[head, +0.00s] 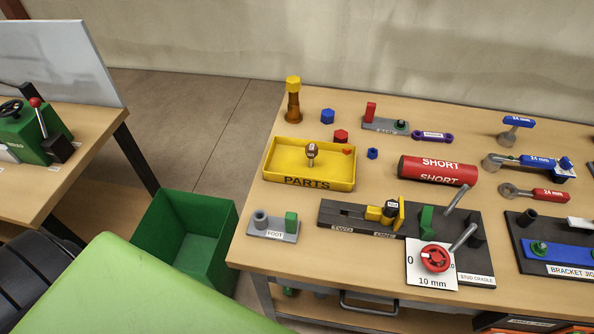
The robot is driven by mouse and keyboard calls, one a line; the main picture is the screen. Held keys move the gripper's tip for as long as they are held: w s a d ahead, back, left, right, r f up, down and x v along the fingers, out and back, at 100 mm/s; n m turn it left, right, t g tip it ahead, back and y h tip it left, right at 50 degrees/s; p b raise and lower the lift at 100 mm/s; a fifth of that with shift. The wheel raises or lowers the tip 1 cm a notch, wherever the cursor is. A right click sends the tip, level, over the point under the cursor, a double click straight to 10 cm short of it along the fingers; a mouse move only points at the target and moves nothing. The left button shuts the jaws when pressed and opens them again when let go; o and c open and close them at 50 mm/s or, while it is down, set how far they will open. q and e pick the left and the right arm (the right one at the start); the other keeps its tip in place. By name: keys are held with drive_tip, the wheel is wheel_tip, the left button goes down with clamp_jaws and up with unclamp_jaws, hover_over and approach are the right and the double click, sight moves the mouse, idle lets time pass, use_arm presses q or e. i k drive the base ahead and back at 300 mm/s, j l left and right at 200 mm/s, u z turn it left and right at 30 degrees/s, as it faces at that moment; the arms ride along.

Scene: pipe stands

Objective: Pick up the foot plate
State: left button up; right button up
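The foot plate is most likely the small grey plate (274,235) with a white label reading "FOOT". It lies flat near the front left corner of the wooden workbench. A grey ring-like post stands on its left end and a green block on its right end. Neither of my grippers shows in the head view, so nothing is seen touching the plate.
A yellow PARTS tray (310,182) sits just behind the plate. A black fixture (342,214) and the stud cradle (477,268) stand to its right. A red SHORT cylinder (437,170) lies farther back. A green bin (181,246) stands left of the workbench.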

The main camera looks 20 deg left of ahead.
sight(262, 225)
drive_tip(key=k+l+u, duration=0.1)
drive_tip(key=u, duration=0.85)
drive_tip(key=k+l+u, duration=0.1)
drive_tip(key=k, duration=0.55)
